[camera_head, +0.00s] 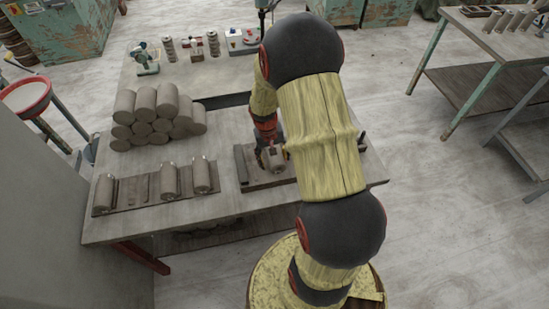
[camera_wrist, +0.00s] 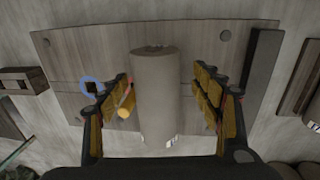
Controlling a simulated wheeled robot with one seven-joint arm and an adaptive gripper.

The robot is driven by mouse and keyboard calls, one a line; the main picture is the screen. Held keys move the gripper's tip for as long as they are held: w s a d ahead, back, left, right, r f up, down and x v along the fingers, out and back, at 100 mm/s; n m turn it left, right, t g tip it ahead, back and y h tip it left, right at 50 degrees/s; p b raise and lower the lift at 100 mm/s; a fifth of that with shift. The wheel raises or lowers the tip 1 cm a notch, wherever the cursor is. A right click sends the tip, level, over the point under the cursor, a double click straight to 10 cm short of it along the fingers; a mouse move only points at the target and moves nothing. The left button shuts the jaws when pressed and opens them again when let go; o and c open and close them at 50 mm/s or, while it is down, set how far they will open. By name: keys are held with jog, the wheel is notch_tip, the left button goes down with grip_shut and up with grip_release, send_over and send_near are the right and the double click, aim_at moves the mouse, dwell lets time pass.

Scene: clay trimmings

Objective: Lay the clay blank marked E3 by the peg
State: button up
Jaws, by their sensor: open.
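A grey clay blank (camera_wrist: 158,85) lies between the fingers of my gripper (camera_wrist: 165,95) in the wrist view, with clear gaps on both sides. It rests on a wooden board (camera_wrist: 75,50). Small white labels show at its near end, but I cannot read E3 on them. In the head view the blank (camera_head: 276,160) shows beneath my gripper (camera_head: 270,154), partly hidden by my arm. A small yellow cylinder (camera_wrist: 125,112) shows beside the left finger; I cannot tell if it is the peg. A blue ring (camera_wrist: 91,84) shows left of that finger.
A dark bar (camera_wrist: 263,70) stands along the board's right side in the wrist view. In the head view, several blanks are stacked (camera_head: 150,112) at the back left. A rack board (camera_head: 133,193) in front of them carries three blanks. Small tools stand along the back edge.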

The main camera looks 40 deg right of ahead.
notch_tip(320, 180, up, 12)
jog(key=a, duration=0.1)
jog(key=shift+w+a, duration=0.15)
jog(key=shift+w, duration=0.25)
dwell(0.7)
jog(key=s+a+r+n+t, duration=0.2)
jog(key=s+a+r, duration=0.2)
jog(key=a+r, duration=0.3)
jog(key=s+a+r+n+t, duration=0.2)
jog(key=s+a+r, duration=0.2)
jog(key=a+r, duration=0.3)
jog(key=s+a+r+n+t+y, duration=0.1)
jog(key=s+a+r+n+t, duration=0.1)
jog(key=s+a+r, duration=0.2)
jog(key=a+r, duration=0.3)
jog(key=a, duration=0.3)
jog(key=shift+s+r, duration=0.15)
jog(key=shift+s, duration=0.15)
